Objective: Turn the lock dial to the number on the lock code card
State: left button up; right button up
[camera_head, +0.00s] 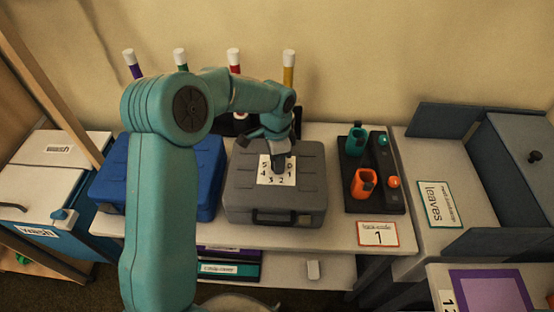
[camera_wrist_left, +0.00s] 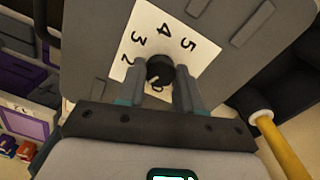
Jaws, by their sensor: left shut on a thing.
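A grey case (camera_head: 276,205) lies on the table with a white number plate (camera_head: 265,176) on its lid. The lock dial is hidden under my left gripper (camera_head: 281,165) in the head view. In the left wrist view, the black dial (camera_wrist_left: 158,68) stands between the two fingers of my left gripper (camera_wrist_left: 158,82), which is shut on it. A pale mark shows on the dial's side nearest the wrist; which number it points at cannot be told. The numbers 5, 4, 3 and 2 show around it. The lock code card (camera_head: 378,234) at the table's front right reads 1. My right gripper is out of view.
A blue case (camera_head: 205,180) stands left of the grey one. A dark rack (camera_head: 387,195) with teal and orange holders is on the right. Several capped tubes (camera_head: 289,68) stand behind.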

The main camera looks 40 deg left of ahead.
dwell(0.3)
pick_arm(q)
jog(key=o, duration=1)
jog(key=shift+o, duration=0.2)
notch_tip(320, 180, up, 16)
jog(key=shift+w+a+r+b, duration=0.15)
jog(key=shift+a+r+b, duration=0.1)
jog(key=shift+b, duration=0.2)
jog(key=shift+f, duration=0.1)
